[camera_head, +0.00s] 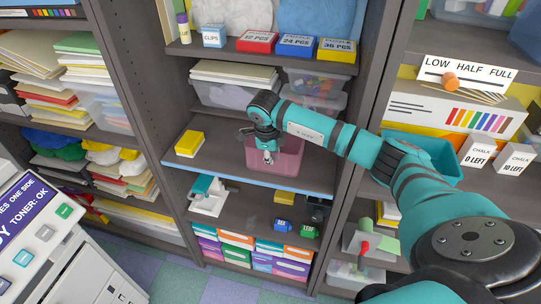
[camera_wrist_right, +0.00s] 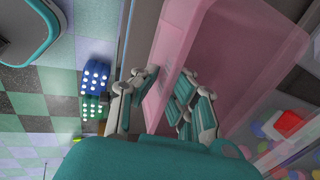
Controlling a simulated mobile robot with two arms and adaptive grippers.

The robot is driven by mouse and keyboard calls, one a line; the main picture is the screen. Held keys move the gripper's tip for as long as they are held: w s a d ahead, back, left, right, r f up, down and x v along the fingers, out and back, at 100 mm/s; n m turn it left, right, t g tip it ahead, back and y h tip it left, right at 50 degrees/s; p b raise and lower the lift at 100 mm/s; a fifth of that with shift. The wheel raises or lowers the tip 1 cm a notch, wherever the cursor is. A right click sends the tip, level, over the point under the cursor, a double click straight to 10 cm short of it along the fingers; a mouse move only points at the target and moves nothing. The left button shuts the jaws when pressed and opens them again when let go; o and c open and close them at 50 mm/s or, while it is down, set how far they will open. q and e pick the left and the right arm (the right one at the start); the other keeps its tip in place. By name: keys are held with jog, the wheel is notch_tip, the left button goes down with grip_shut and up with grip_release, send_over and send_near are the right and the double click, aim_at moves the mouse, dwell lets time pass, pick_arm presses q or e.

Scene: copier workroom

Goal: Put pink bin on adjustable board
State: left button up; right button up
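The pink bin (camera_head: 289,164) is translucent and shows at the middle board (camera_head: 235,177), a grey shelf with a blue front edge that I take as the adjustable board. The bin is upright, just behind that edge. I cannot tell whether its base touches the board. My right gripper (camera_head: 267,157) reaches in from the right and points down at the bin's front left. In the wrist view its fingers (camera_wrist_right: 166,78) lie on both sides of the bin's wall (camera_wrist_right: 232,50) and appear shut on it. My left gripper is not in view.
A yellow box (camera_head: 190,143) stands on the board to the left. Clear bins (camera_head: 235,94) and shelf uprights crowd the space above and beside. A white stapler-like item (camera_head: 208,196) and small blue and green blocks (camera_head: 308,231) sit on the shelf below. A copier (camera_head: 45,235) stands front left.

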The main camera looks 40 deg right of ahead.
jog(key=o, duration=0.5)
jog(key=shift+c, duration=0.2)
jog(key=shift+r+p, duration=0.3)
jog(key=shift+r+b, duration=0.25)
jog(key=shift+b, duration=0.15)
jog(key=b+v, duration=0.3)
jog(key=v, duration=0.8)
